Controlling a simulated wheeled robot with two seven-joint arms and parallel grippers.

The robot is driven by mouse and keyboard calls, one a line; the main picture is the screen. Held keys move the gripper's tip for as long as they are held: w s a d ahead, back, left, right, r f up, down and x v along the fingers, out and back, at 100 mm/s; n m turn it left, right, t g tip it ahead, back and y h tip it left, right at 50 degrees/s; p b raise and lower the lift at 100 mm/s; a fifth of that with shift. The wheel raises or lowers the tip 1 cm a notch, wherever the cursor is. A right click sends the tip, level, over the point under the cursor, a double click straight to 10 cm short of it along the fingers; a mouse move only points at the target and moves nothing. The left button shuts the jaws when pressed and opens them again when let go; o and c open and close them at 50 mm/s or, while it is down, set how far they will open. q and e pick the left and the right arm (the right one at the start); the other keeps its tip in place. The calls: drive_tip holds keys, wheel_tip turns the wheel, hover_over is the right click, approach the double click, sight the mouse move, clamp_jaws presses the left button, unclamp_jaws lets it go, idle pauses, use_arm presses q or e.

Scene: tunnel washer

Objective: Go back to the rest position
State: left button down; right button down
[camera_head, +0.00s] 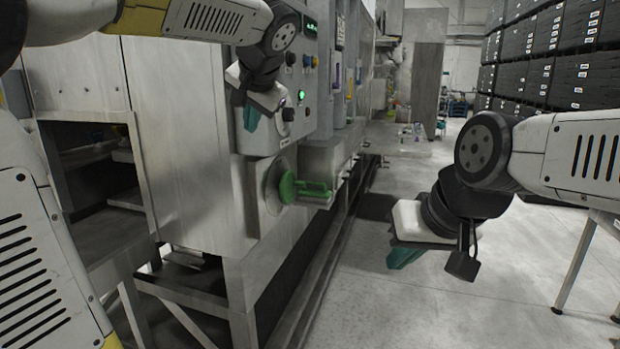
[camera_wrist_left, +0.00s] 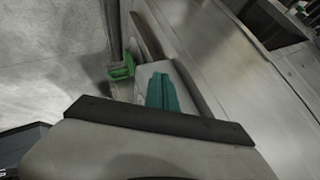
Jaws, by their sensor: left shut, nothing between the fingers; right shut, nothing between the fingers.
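Neither gripper holds anything.
A green handle (camera_head: 296,188) sticks out of the washer below my left gripper; it also shows in the left wrist view (camera_wrist_left: 122,68). The control panel (camera_head: 302,75) is beside my left wrist. Black crates (camera_head: 548,55) are stacked at the back right. The floor (camera_head: 400,310) between is clear.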

use_arm(q)
drive_tip(key=s+f+n+g+h, duration=0.1)
drive_tip(key=s+f+n+h, duration=0.1)
drive_tip(key=s+f, duration=0.7)
drive_tip(key=s+a+f+n+g+h, duration=0.1)
drive_tip(key=s+f+n+h, duration=0.1)
drive_tip(key=s+f, duration=0.7)
drive_tip(key=s+h, duration=0.1)
drive_tip(key=s, duration=0.4)
drive_tip(key=shift+s+a+n, duration=0.2)
drive_tip(key=shift+n, duration=0.1)
